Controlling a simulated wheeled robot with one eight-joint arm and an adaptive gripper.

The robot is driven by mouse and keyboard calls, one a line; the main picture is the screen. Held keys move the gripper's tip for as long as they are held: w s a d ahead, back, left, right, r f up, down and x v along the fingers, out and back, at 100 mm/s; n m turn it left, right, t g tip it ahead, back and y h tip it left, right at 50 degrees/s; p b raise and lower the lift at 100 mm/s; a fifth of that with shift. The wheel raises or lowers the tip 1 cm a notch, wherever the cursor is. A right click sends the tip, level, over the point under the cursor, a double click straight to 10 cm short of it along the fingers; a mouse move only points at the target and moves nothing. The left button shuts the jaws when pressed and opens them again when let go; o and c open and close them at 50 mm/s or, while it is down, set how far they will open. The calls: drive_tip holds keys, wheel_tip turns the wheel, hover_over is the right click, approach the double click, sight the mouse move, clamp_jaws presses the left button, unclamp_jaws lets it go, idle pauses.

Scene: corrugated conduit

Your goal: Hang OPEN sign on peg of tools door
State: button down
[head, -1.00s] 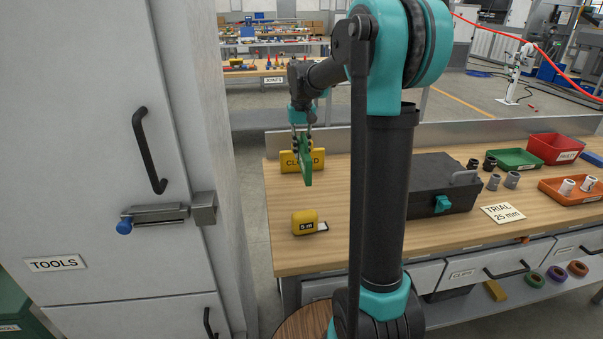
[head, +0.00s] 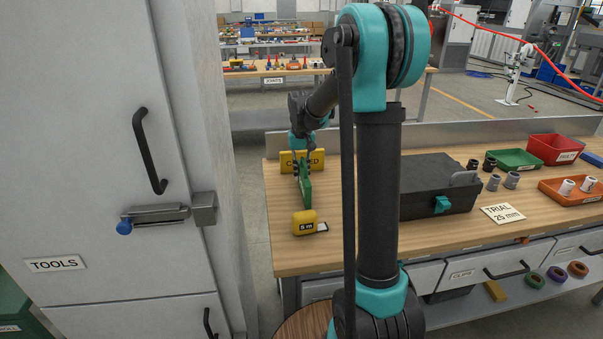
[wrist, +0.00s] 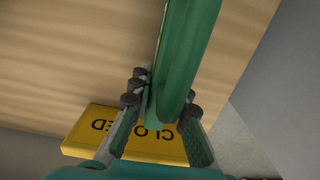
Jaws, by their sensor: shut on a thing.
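A green board (head: 306,188), which appears to be the OPEN sign, is seen nearly edge-on over the workbench; its lettering is not visible. My gripper (head: 302,166) is shut on it from above. In the wrist view my gripper (wrist: 163,98) has its fingers on either side of the green board (wrist: 190,40). Whether the board touches the bench is unclear. The grey tools door (head: 80,130) stands at left, with a TOOLS label (head: 55,264), a black handle (head: 148,150) and a latch bar with a blue knob (head: 124,227). I cannot make out a separate peg.
A yellow CLOSED sign (head: 287,160) stands on the bench (head: 285,255) just behind the green board. A yellow tape measure (head: 304,222) lies in front. A black case (head: 437,185) and coloured trays, including a red one (head: 553,147), are at right. The cabinet's side borders the bench's left.

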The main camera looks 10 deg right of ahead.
drive_tip(key=c, duration=1.5)
unclamp_jaws()
drive_tip(key=shift+o, duration=0.2)
wheel_tip(320, 180, up, 12)
drive_tip(key=shift+w+r, duration=0.1)
